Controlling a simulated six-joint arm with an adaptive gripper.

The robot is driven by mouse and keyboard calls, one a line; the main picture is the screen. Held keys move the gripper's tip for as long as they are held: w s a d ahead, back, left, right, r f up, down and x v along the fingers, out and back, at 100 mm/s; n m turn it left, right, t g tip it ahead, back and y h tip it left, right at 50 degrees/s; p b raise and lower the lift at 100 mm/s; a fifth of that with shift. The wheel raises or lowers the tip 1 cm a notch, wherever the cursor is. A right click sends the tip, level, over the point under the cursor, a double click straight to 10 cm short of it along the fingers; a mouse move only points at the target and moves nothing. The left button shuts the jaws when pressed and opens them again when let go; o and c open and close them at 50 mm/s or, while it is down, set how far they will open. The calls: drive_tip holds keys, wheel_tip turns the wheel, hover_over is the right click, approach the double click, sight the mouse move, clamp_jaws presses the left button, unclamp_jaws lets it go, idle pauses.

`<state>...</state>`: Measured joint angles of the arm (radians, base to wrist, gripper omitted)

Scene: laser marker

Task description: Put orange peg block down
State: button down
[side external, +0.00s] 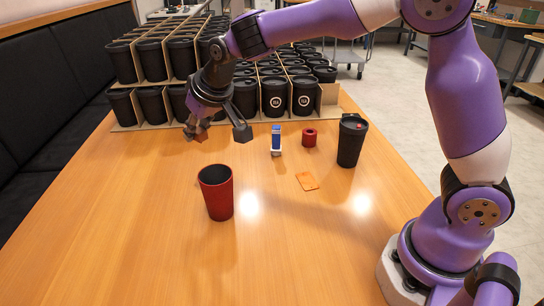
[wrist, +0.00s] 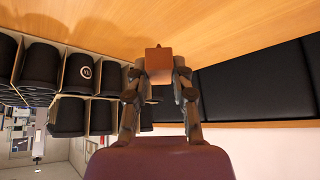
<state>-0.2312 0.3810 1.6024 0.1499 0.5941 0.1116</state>
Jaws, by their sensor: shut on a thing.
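My gripper (side external: 219,132) is above the left part of the wooden table, near the front of the rack of cups. It is shut on the orange peg block, which shows as a brownish-orange block (wrist: 159,61) between the fingertips in the wrist view. In the side view only a small reddish part of the block (side external: 201,136) shows by the fingers. The block appears held above the table; the exact height is hard to tell. In the wrist view my gripper (wrist: 159,72) has a finger on each side of the block.
A dark red cup (side external: 217,192) stands in front of my gripper. A blue and white item (side external: 276,140), a red ring-like part (side external: 310,137), an orange card (side external: 307,181) and a black cup (side external: 351,141) are to the right. Racked black cups (side external: 275,98) stand behind. The table's left is clear.

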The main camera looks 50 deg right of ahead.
drive_tip(key=shift+s+a+r, duration=0.1)
drive_tip(key=shift+a+r, duration=0.1)
drive_tip(key=shift+r, duration=0.45)
drive_tip(key=shift+s+a+r, duration=0.1)
drive_tip(key=shift+a+r, duration=0.1)
drive_tip(key=shift+r, duration=0.4)
drive_tip(key=s+a+n+y, duration=0.2)
drive_tip(key=s+a+n, duration=0.2)
drive_tip(key=s+a, duration=0.45)
drive_tip(key=n+g+y, duration=0.2)
drive_tip(key=n+y, duration=0.1)
drive_tip(key=n, duration=0.2)
hover_over(221, 297)
drive_tip(key=s, duration=0.1)
drive_tip(key=f, duration=1.1)
drive_tip(key=shift+s+a+f, duration=0.1)
drive_tip(key=shift+s+a, duration=0.2)
drive_tip(key=shift+a, duration=0.1)
drive_tip(key=shift+f, duration=2.4)
drive_tip(key=shift+f, duration=0.1)
drive_tip(key=c, duration=0.7)
unclamp_jaws()
